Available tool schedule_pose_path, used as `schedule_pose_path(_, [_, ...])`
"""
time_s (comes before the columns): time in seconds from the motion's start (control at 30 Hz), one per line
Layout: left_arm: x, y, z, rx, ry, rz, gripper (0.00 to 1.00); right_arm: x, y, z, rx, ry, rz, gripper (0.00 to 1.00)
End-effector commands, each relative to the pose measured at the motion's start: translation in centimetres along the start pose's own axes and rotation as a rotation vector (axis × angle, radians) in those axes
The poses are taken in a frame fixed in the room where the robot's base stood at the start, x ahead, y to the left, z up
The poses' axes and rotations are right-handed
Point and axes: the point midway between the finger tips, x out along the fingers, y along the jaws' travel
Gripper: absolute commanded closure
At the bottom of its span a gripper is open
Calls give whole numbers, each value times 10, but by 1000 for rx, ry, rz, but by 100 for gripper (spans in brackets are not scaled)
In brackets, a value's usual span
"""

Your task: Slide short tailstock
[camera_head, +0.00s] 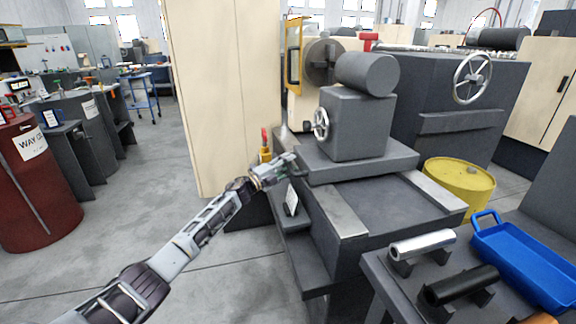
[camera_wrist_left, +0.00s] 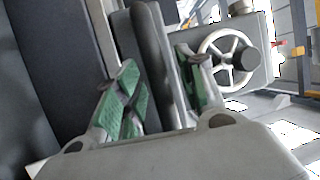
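The tailstock (camera_head: 357,124) is a dark grey block with a thick cylinder on top and a spoked handwheel (camera_head: 321,124) on its left side. It sits on a wide base plate on the lathe bed (camera_head: 405,205). My left gripper (camera_head: 292,163) is at the left end of that base plate. In the left wrist view its green-padded fingers (camera_wrist_left: 160,92) stand apart, one on each side of a dark grey bar (camera_wrist_left: 152,45). I cannot tell whether they touch it. The handwheel also shows in the left wrist view (camera_wrist_left: 225,58). My right gripper is out of view.
A front table holds a silver cylinder (camera_head: 422,245), a black cylinder (camera_head: 461,284) and a blue tray (camera_head: 530,262). A yellow barrel (camera_head: 460,178) stands behind it. A red barrel (camera_head: 37,190) is at the left. The floor between is clear. A beige cabinet (camera_head: 226,90) stands behind my gripper.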

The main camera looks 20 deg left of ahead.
Motion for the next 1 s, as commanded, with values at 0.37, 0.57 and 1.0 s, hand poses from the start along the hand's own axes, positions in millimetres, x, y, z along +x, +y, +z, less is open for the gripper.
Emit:
schedule_pose_path(0.37, [-3, 1, -1, 0, 3, 1, 61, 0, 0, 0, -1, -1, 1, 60])
schedule_pose_path(0.57, [-14, 2, 0, 0, 2, 1, 61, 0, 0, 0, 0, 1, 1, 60])
schedule_pose_path(1.0, [-53, 2, 0, 0, 2, 2, 61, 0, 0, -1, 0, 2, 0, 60])
